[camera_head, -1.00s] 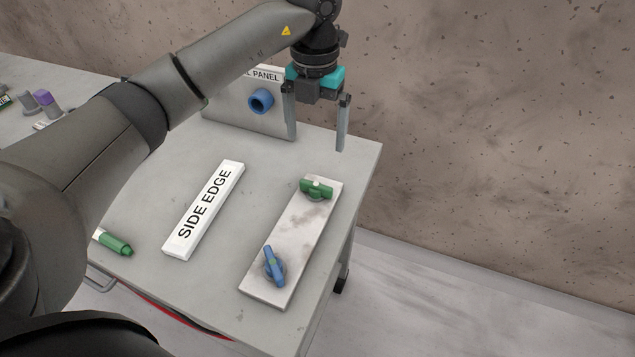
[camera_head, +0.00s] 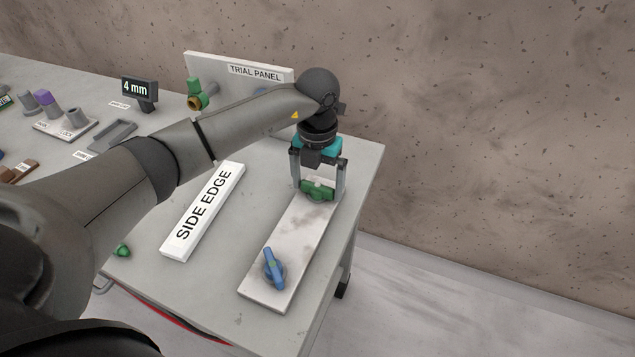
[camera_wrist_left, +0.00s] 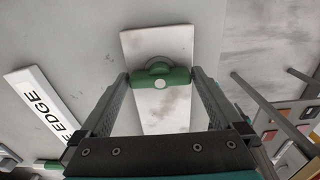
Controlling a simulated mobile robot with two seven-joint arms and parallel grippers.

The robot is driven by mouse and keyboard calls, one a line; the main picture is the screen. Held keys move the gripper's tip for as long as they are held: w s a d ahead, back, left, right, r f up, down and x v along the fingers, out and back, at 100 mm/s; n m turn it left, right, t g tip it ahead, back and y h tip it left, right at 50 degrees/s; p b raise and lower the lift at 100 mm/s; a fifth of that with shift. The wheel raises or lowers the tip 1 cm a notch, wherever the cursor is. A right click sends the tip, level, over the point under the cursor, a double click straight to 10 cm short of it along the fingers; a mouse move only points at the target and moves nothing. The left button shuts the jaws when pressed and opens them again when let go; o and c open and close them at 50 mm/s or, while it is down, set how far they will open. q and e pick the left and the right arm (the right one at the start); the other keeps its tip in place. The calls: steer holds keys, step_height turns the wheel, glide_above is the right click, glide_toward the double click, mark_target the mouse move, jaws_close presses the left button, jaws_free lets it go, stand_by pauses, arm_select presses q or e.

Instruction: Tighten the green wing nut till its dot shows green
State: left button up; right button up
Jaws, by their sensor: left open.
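The green wing nut (camera_head: 318,190) sits at the far end of a pale stone slab (camera_head: 300,238). A blue wing nut (camera_head: 273,267) with a greenish dot sits at the slab's near end. My right gripper is not in view.
A white SIDE EDGE block (camera_head: 204,212) lies left of the slab. The trial panel (camera_head: 240,80) stands behind my left arm. A 4 mm display (camera_head: 138,90) stands at the back left. The table's right edge is close to the slab.

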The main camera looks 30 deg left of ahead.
arm_select(q)
steer(key=c, duration=1)
steer(key=m+b, duration=0.1)
steer(key=m, duration=0.3)
steer(key=shift+r+m+b, duration=0.1)
steer(key=shift+m+b, duration=0.3)
steer(key=shift+m, duration=1.7)
steer(key=shift+w, duration=0.1)
steer(key=o, duration=1)
